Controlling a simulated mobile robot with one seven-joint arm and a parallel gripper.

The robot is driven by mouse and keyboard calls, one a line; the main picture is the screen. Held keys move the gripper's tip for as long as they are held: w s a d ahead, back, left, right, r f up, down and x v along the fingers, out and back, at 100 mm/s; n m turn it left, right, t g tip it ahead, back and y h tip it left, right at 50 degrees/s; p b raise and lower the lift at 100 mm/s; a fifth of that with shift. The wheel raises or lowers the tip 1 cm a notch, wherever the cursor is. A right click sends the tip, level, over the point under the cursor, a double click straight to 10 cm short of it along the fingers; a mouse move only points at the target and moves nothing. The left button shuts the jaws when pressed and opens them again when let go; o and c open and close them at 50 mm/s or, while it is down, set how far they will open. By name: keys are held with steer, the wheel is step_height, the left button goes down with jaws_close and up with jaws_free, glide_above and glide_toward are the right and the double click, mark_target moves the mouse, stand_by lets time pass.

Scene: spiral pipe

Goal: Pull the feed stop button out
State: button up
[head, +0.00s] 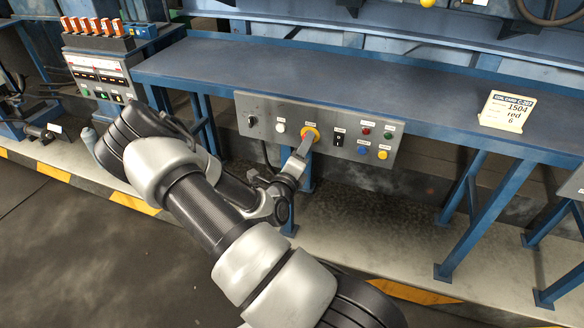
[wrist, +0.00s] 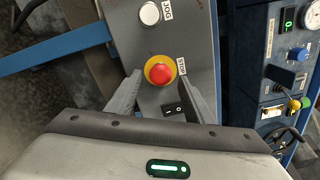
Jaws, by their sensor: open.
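The feed stop button is a red round head on a yellow ring, labelled STOP, in the middle of the wrist view (wrist: 161,73). In the head view its yellow-orange ring (head: 313,131) shows on the grey control panel (head: 365,172), partly hidden by my gripper. My gripper (wrist: 158,78) is open, with one finger on each side of the button. The fingertips reach about level with the ring; I cannot tell whether they touch it. In the head view my gripper (head: 305,146) is close in front of the panel.
A white JOG button (wrist: 149,13) and a black rocker switch (wrist: 173,110) flank the stop button. Red, green, blue and yellow controls sit at the panel's right. A blue-legged bench (head: 270,66) overhangs the panel, with a sign (head: 507,111) on it. A gauge console (wrist: 290,60) stands at right.

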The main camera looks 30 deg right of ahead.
steer(key=p+v, duration=0.1)
steer(key=v, duration=1.4)
steer(key=shift+s+p, duration=0.2)
steer(key=shift+p, duration=0.15)
steer(key=shift+a+r, duration=0.1)
steer(key=shift+a, duration=0.05)
steer(key=s+r+m+g+y, duration=0.1)
steer(key=s+r+m+g, duration=0.45)
steer(key=m, duration=0.65)
steer(key=s+r+m+g+y, duration=0.2)
steer(key=s+r+m+g, duration=0.4)
steer(key=m, duration=0.5)
steer(key=s+a+r+m+y, duration=0.2)
steer(key=s+a+m+y, duration=0.1)
steer(key=a+m+y, duration=0.3)
steer(key=a+r+m+t+y, duration=0.65)
steer(key=a+r+m, duration=0.4)
steer(key=r, duration=0.25)
step_height(320, 180, up, 16)
steer(key=p, duration=1.7)
steer(key=shift+w+a+n+h, duration=0.15)
steer(key=shift+a+n+h, duration=0.2)
steer(key=shift+a+h, duration=0.1)
